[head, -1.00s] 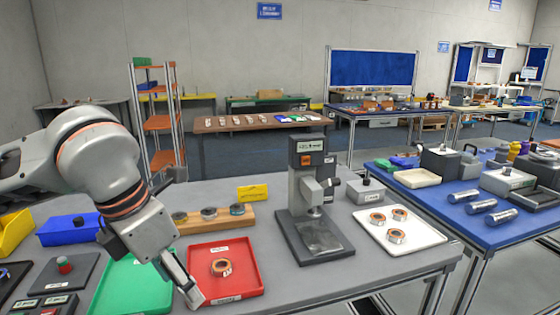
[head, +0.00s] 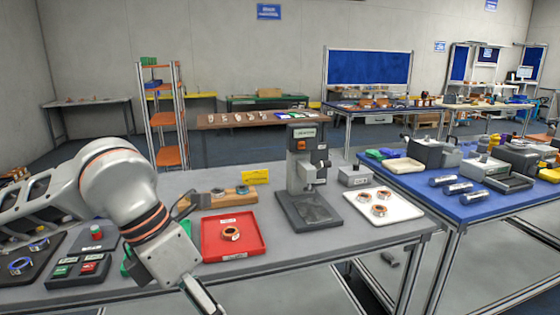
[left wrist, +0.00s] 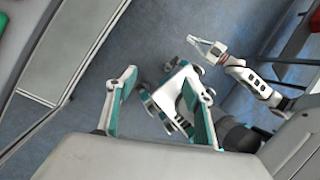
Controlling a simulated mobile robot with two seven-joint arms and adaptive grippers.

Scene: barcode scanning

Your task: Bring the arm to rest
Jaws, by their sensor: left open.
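My left arm comes in from the left in the head view. Its gripper (head: 205,303) hangs at the bottom edge of the picture, in front of the grey table's (head: 330,240) near edge. The right arm is not in the head view.
On the table stand a red tray (head: 215,246) with a copper ring, a measuring stand (head: 310,208), a white tray (head: 400,207) with rings and a button box (head: 90,268). A blue table (head: 485,207) is at the right.

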